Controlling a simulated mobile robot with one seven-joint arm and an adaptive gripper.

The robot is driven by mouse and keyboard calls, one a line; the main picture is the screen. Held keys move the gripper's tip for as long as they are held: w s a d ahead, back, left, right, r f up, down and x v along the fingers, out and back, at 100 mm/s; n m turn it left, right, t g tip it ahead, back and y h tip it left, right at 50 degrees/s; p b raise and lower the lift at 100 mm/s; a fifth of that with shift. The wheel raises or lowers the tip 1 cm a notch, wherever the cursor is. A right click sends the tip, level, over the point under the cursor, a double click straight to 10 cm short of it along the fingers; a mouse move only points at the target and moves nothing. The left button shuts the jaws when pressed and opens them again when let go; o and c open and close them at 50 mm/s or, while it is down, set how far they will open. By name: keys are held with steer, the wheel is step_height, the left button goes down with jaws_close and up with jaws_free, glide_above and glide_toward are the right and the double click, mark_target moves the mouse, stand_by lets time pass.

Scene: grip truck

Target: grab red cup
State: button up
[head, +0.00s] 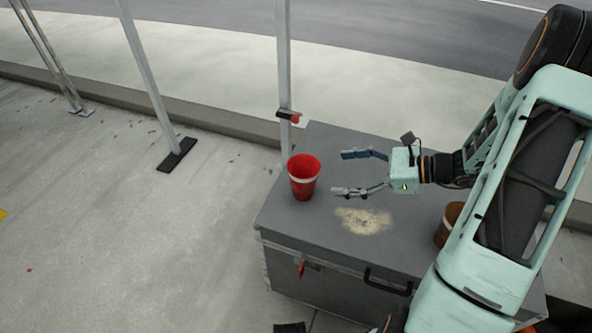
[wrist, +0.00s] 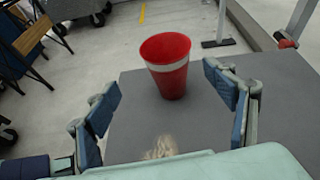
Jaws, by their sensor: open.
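A red cup (head: 304,177) with a white band stands upright near the left end of a grey case's top (head: 330,255). My gripper (head: 348,173) is to the right of the cup, apart from it, with its fingers spread and pointing at it. In the wrist view the red cup (wrist: 167,64) stands ahead of and between the two blue-padded fingers (wrist: 166,98), beyond their tips. Nothing is between the fingers. The cup is fully visible in both views.
A brown container (head: 448,222) stands on the case, partly hidden behind my arm. A pale patch (head: 362,220) marks the lid. A metal post (head: 283,80) rises behind the cup.

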steer(key=m, duration=0.1)
steer(key=b, duration=0.1)
glide_toward(290, 166)
steer(key=s+f, duration=0.1)
steer(key=shift+t+y, duration=0.4)
steer(key=x, duration=0.3)
steer(key=b+x, duration=0.1)
steer(key=x, duration=0.2)
steer(key=shift+w+d+r, duration=0.1)
steer(key=shift+w+r, duration=0.05)
steer(key=shift+w, duration=0.05)
steer(key=c, duration=0.9)
